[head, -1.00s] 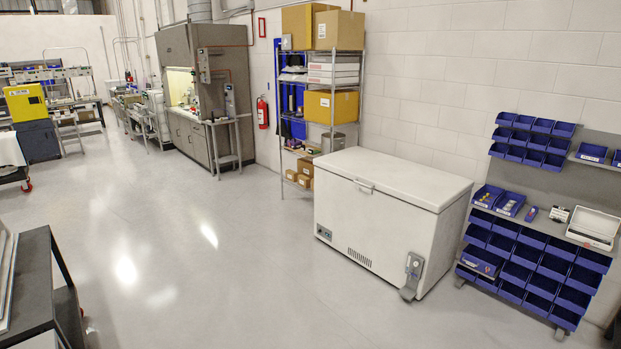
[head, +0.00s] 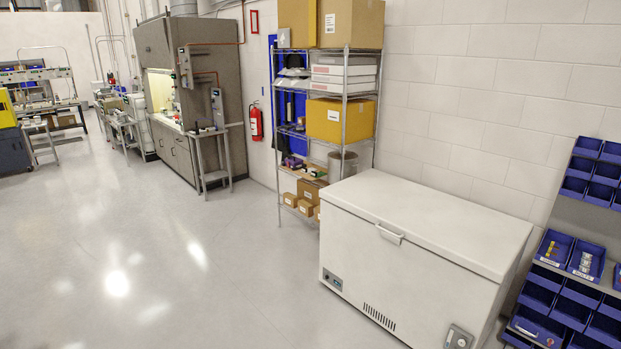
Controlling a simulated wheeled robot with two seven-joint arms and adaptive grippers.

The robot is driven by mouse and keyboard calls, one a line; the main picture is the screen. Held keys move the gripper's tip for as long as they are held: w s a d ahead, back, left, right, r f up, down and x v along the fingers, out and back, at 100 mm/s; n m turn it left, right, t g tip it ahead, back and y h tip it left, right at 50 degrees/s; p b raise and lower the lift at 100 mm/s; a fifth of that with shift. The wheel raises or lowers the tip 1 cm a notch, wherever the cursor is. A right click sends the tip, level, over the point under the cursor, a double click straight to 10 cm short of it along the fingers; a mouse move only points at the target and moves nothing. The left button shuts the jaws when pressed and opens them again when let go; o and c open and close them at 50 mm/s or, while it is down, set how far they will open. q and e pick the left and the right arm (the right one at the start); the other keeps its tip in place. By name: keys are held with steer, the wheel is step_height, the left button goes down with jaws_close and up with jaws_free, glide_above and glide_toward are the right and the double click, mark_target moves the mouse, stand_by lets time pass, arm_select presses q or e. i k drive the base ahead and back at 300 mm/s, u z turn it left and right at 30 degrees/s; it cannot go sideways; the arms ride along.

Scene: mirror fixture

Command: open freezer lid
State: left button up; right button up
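A white chest freezer (head: 395,282) stands against the wall at the lower right of the head view. Its flat white lid (head: 435,218) is closed. A small handle (head: 389,234) sits at the lid's front edge. A small grey device (head: 458,337) is on the lower right of the freezer's front, partly cut off by the frame's bottom edge. Neither of my grippers is in view.
A wire shelf rack (head: 345,120) with boxes stands just left of the freezer. A rack of blue bins (head: 559,288) is on its right. Open grey floor (head: 150,270) lies in front and to the left. A fire extinguisher (head: 255,123) hangs on the wall.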

mark_target(486, 242)
steer(key=i, duration=3.5)
steer(key=z, duration=0.7)
